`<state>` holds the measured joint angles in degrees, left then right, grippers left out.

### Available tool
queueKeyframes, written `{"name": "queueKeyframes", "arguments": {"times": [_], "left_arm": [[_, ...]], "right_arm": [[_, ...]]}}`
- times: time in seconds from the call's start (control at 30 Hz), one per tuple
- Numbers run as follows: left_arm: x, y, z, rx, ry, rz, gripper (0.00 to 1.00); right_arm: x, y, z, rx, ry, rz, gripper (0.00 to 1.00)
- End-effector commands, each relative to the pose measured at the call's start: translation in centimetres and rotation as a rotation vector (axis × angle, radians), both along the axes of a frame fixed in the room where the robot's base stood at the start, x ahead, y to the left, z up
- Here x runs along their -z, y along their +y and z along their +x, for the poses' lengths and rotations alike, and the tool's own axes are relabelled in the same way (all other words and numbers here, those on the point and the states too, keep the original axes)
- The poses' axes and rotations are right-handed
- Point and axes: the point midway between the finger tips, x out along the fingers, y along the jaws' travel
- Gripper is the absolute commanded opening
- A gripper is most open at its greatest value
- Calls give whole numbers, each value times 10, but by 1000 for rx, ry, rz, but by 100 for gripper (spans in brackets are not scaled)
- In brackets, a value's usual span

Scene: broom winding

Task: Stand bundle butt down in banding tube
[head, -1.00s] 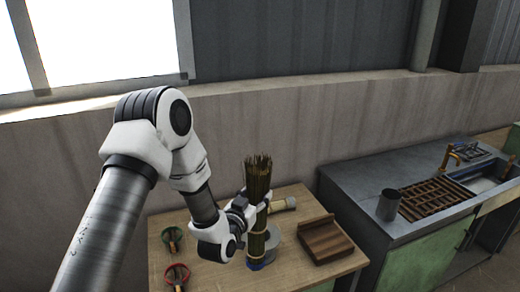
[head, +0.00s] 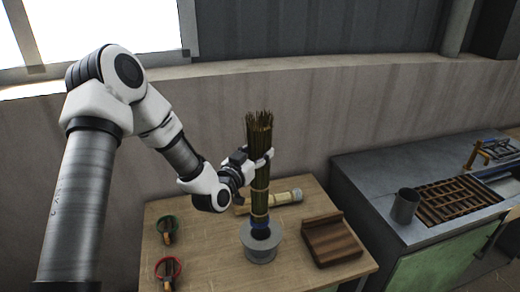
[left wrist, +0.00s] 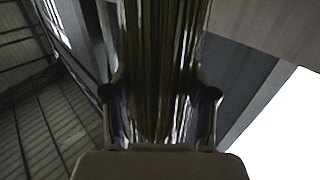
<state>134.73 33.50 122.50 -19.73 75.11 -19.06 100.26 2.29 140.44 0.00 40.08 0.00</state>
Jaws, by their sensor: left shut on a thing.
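The bundle (head: 260,180) is a tall, dark green-brown sheaf of stalks, bristly at the top, with pale ties and a blue band low down. It stands about upright. My left gripper (head: 256,163) is shut around its upper half; the bundle also fills the space between the fingers in the left wrist view (left wrist: 160,70). My right gripper is out of view.
On the table (head: 212,262), a pale roll (head: 285,198) lies behind the tube and a brown wooden block (head: 331,240) sits to its right. A metal counter (head: 375,170) is at right.

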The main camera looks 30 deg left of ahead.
Motion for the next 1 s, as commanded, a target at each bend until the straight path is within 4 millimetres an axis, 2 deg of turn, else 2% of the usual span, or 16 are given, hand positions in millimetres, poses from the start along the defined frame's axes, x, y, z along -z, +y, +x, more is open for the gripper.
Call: {"name": "queueKeyframes", "arguments": {"times": [0.03, 1.0], "left_arm": [[10, 0, 0, 0, 1, 1, 32], [103, 0, 1, 0, -1, 0, 32]], "right_arm": [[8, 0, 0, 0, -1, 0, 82], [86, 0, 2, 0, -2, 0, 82]]}}
